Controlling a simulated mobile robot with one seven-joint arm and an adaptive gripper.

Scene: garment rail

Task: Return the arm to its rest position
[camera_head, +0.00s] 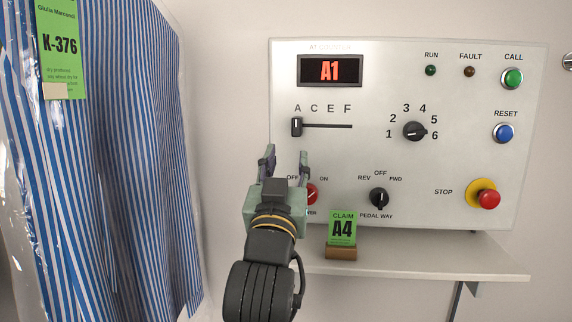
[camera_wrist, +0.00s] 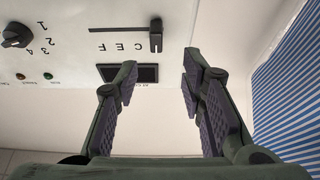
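My gripper (camera_head: 283,163) is raised in front of the lower left of the grey control panel (camera_head: 450,72). Its two fingers are spread with nothing between them. In the wrist view my gripper (camera_wrist: 158,82) is also open and empty, with the panel face beyond it upside down. The slider knob (camera_head: 297,127) is at A, just above the fingertips in the head view; I cannot tell whether they touch the panel. The display (camera_head: 330,70) reads A1. My gripper partly hides a red switch (camera_head: 312,194) marked OFF and ON.
A shelf (camera_head: 490,268) under the panel holds a green claim card (camera_head: 342,229) reading A4. A striped garment (camera_head: 130,130) in clear plastic hangs at left with tag K-376 (camera_head: 60,47). The panel also has a number dial (camera_head: 415,131), a pedal dial (camera_head: 379,198) and a stop button (camera_head: 489,199).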

